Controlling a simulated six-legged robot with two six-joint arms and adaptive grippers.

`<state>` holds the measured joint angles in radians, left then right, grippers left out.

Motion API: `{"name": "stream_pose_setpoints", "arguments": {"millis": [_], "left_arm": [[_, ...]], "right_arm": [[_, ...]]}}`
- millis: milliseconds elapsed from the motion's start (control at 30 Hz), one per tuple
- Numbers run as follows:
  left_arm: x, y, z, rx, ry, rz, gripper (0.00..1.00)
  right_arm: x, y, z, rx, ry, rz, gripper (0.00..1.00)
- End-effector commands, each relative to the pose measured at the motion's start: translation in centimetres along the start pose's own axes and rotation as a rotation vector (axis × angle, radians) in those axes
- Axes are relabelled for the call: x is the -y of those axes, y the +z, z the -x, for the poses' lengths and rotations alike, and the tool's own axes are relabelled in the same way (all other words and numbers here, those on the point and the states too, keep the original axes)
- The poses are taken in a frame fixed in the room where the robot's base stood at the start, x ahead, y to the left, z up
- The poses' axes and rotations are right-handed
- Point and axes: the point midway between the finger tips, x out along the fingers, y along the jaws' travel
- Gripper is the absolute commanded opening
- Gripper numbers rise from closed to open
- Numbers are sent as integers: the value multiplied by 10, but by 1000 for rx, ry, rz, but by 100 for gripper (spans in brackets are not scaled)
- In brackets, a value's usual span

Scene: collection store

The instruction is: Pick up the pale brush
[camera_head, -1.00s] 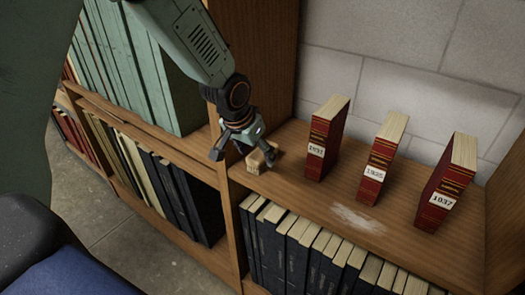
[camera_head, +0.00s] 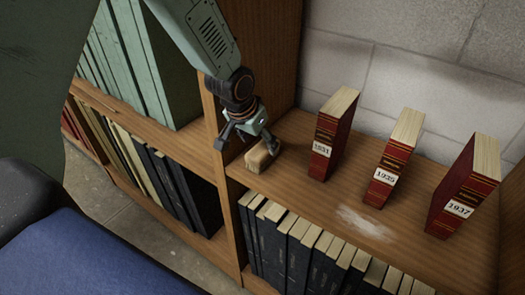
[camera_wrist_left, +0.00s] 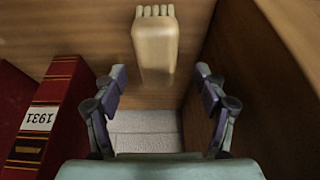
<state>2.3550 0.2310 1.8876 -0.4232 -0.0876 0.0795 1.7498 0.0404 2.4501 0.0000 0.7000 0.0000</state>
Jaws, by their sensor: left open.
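The pale brush (camera_head: 259,158) lies near the front left corner of the wooden shelf, left of the red book marked 1931. In the left wrist view the brush (camera_wrist_left: 155,48) shows a pale block with short light bristle tufts at its upper end. My left gripper (camera_head: 249,143) is open and empty, close to the brush, and partly covers it in the head view. In the wrist view the two fingers of the left gripper (camera_wrist_left: 160,80) are spread apart, with the brush beyond the tips and between their lines. My right gripper is not in view.
Red books marked 1931 (camera_head: 334,130), 1935 (camera_head: 395,160) and 1937 (camera_head: 464,190) stand on the shelf (camera_head: 300,185). A pale dusty patch (camera_head: 362,222) lies before them. An upright panel (camera_head: 262,60) rises close left of the brush. Dark books fill the shelf below.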

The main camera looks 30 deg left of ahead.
Motion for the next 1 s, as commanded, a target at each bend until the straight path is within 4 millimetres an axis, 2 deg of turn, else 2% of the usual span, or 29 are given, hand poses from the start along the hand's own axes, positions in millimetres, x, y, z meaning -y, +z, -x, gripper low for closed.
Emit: {"name": "stream_pose_setpoints", "arguments": {"millis": [100, 433, 1000], "left_arm": [[-1, 2, -13, 3, -1, 0, 72], [0, 0, -48, -1, -1, 1, 72], [1, -1, -51, 0, -1, 0, 72]], "right_arm": [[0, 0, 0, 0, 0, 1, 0], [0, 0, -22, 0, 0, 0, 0], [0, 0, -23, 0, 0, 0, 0]]}}
